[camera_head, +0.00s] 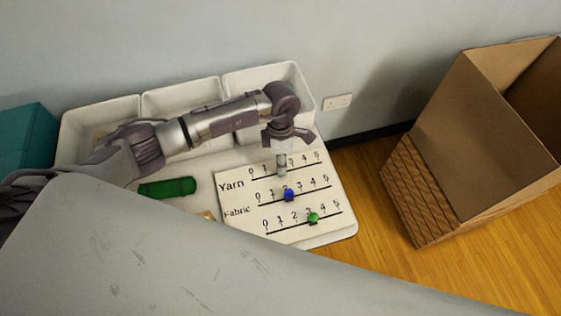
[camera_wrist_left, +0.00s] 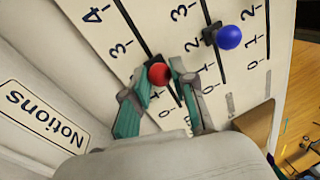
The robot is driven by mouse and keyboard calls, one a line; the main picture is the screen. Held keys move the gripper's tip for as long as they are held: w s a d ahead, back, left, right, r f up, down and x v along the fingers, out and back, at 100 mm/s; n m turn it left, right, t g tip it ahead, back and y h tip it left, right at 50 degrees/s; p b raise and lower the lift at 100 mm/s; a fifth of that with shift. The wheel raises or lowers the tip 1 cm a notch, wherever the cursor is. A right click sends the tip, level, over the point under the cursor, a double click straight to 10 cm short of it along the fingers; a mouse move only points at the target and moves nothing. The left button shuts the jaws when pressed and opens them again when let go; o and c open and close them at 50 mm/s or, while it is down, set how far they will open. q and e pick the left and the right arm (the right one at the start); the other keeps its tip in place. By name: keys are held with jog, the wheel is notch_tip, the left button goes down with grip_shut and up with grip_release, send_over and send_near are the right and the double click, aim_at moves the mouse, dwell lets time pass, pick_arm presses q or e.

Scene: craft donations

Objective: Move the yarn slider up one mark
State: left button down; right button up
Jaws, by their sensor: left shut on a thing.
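The white slider board (camera_head: 232,226) lies on a white tabletop, with three numbered lines. The top line, beside the word Yarn, carries a red knob (camera_wrist_left: 159,74). My left gripper (camera_head: 281,171) points down on this line, shut on the red knob, which shows between its fingertips in the left wrist view. The knob is between the visible 1 and 3, around the 2, whose numeral is hidden. The blue knob (camera_head: 289,195) is at 2 on the Fabric line. The green knob (camera_head: 313,217) is at about 3 on the lowest line. My right gripper is out of view.
White bins (camera_head: 232,82) stand along the back; the left wrist view shows a Notions label (camera_wrist_left: 42,115). A green object (camera_head: 167,188) lies left of the board. A large cardboard box (camera_head: 478,125) and a wicker basket (camera_head: 411,197) stand at right, beyond open wooden floor.

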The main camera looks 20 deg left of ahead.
pick_arm(q)
jog(key=w+d+b, duration=0.2)
jog(key=d, duration=0.1)
jog(key=shift+f, duration=0.15)
jog(key=shift+w+d, duration=0.15)
jog(key=c, duration=1)
grip_release()
jog(key=shift+o, duration=0.2)
jog(key=shift+r, duration=0.25)
notch_tip(320, 180, up, 12)
jog(key=w+a, duration=0.1)
jog(key=w, duration=0.1)
jog(key=shift+f, duration=0.2)
jog(key=shift+s+f, duration=0.1)
